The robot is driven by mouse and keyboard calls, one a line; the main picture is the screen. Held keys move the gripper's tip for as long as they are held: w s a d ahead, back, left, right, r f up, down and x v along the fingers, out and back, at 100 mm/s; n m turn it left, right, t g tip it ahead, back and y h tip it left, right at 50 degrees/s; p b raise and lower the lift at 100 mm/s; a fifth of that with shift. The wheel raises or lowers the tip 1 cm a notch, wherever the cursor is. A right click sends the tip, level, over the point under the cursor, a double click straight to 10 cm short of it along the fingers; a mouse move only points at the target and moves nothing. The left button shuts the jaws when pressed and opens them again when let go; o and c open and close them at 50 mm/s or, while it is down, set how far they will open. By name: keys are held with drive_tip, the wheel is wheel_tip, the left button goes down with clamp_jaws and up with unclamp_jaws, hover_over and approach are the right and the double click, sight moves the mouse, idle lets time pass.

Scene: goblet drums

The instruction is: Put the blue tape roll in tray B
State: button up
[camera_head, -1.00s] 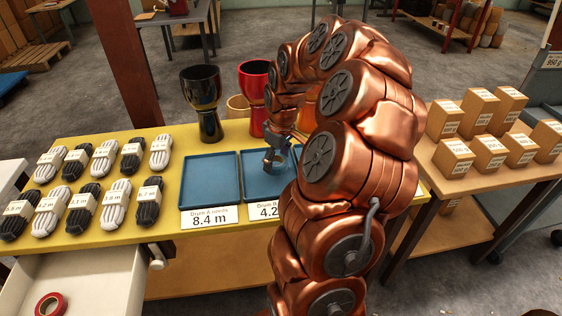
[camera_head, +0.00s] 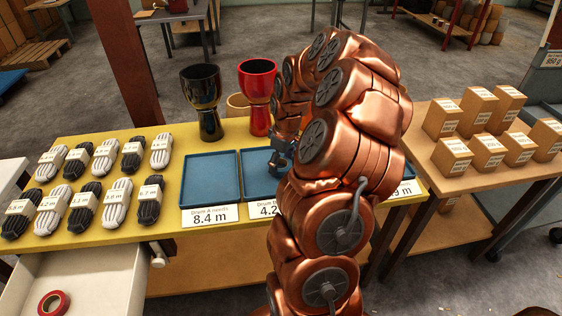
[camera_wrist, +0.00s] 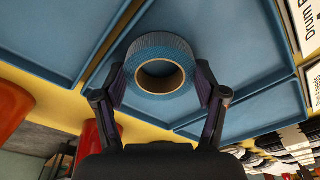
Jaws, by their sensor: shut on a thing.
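The blue tape roll (camera_wrist: 160,46) is between the two fingers of my gripper (camera_wrist: 160,88) in the wrist view, and the fingers are shut on its sides. Its brown core opening faces the camera. Blue tray surfaces and a yellow strip of table lie behind it; I cannot tell whether it touches anything below. In the head view my gripper (camera_head: 281,160) is over the right part of tray B (camera_head: 256,186), the middle blue tray with the 4.2 m card. My arm hides much of that tray, and I cannot make out the roll there.
Tray A (camera_head: 210,180) is empty, left of tray B. A black drum (camera_head: 206,100) and a red drum (camera_head: 257,95) stand behind the trays. Several rope bundles (camera_head: 88,185) lie at left. A red tape roll (camera_head: 53,303) lies in an open drawer (camera_head: 95,285).

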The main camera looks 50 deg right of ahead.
drive_tip(key=shift+f, duration=0.25)
drive_tip(key=o, duration=1.1)
drive_tip(key=shift+o, duration=0.2)
drive_tip(key=shift+r, duration=0.15)
wheel_tip(320, 180, up, 12)
drive_tip(key=s, duration=0.1)
drive_tip(key=a+r, duration=0.2)
drive_tip(key=a, duration=0.7)
drive_tip(key=s+a+n+g, duration=0.1)
drive_tip(key=s+a, duration=0.4)
drive_tip(key=a, duration=0.7)
drive_tip(key=s+a+f+m+g, duration=0.1)
drive_tip(key=s+a+f, duration=0.1)
drive_tip(key=s+a, duration=0.3)
drive_tip(key=s+a+f+m+g, duration=0.1)
drive_tip(key=s+a, duration=0.5)
drive_tip(key=s, duration=0.7)
drive_tip(key=shift+a+f+m+g+b, duration=0.3)
drive_tip(key=shift+f+b, duration=0.1)
